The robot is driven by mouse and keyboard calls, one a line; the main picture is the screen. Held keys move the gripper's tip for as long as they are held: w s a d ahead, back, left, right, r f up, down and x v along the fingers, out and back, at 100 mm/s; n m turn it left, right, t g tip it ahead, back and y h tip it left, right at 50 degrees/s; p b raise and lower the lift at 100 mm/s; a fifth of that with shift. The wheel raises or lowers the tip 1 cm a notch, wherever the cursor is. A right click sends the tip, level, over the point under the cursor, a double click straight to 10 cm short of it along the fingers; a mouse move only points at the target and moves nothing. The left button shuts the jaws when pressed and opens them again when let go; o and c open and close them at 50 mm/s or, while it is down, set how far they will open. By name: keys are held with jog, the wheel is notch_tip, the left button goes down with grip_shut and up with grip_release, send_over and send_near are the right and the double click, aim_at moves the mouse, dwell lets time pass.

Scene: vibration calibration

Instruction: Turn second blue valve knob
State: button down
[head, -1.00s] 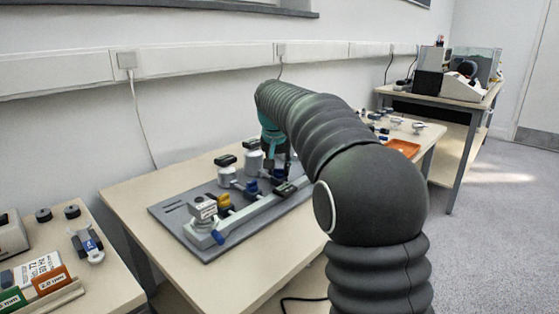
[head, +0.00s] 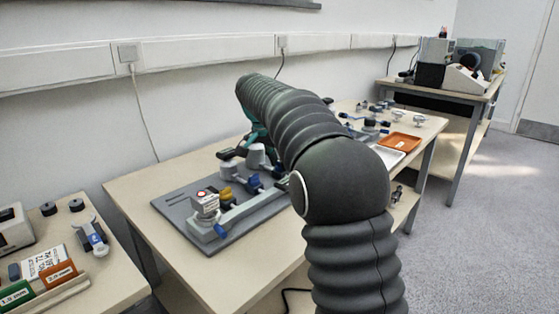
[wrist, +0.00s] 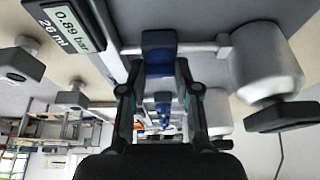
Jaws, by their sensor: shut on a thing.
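A blue valve knob (wrist: 158,52) sits on a grey pipe between my fingertips in the wrist view. My gripper (wrist: 154,70) is shut on this knob. A further blue part (wrist: 163,100) shows behind it between the fingers. In the head view, blue knobs (head: 254,184) show on the pipe of the grey rig board (head: 188,226), near a yellow knob (head: 226,196). My arm covers the far part of the rig and hides my fingertips there. I cannot tell from the head view which knob is held.
White-grey vessels with black tops (wrist: 265,62) flank the pipe. A pressure display (wrist: 70,25) reads 0.89 bar in the wrist view. An orange tray (head: 402,142) and a white tray (head: 390,157) lie farther right on the table. A side bench with labelled blocks (head: 50,278) stands at left.

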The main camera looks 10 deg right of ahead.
dwell(0.4)
jog(key=c, duration=0.8)
grip_release()
jog(key=shift+c, duration=0.2)
jog(key=v, duration=1.2)
jog(key=shift+w, duration=0.15)
